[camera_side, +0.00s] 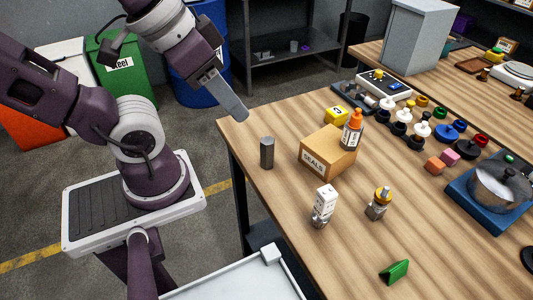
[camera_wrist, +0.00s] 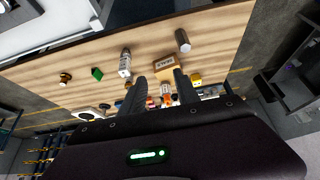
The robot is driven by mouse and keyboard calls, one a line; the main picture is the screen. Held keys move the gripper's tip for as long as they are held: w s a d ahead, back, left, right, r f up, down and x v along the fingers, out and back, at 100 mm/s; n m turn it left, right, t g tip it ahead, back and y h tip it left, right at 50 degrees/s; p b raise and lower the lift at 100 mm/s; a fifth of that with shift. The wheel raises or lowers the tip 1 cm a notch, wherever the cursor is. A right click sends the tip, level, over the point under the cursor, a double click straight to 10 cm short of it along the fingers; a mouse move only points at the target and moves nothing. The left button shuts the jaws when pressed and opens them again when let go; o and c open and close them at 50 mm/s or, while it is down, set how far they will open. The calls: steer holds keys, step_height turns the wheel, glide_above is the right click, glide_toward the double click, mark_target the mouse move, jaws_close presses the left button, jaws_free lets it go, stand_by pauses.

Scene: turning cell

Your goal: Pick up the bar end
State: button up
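The bar end (camera_side: 267,153) is a short dark grey bar piece standing upright on the wooden table near its left edge. In the wrist view the bar end (camera_wrist: 183,41) shows beyond my fingertips, a little to the right of the gap. My gripper (camera_side: 236,108) is in the air above the table's back left corner, up and left of the bar end and apart from it. In the wrist view my gripper (camera_wrist: 158,75) has its two fingers apart with nothing held between them.
A cardboard SEALS box (camera_side: 326,152) stands right of the bar end, with an orange-capped bottle (camera_side: 352,130) at it.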

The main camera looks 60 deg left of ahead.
steer(key=shift+o, duration=1.2)
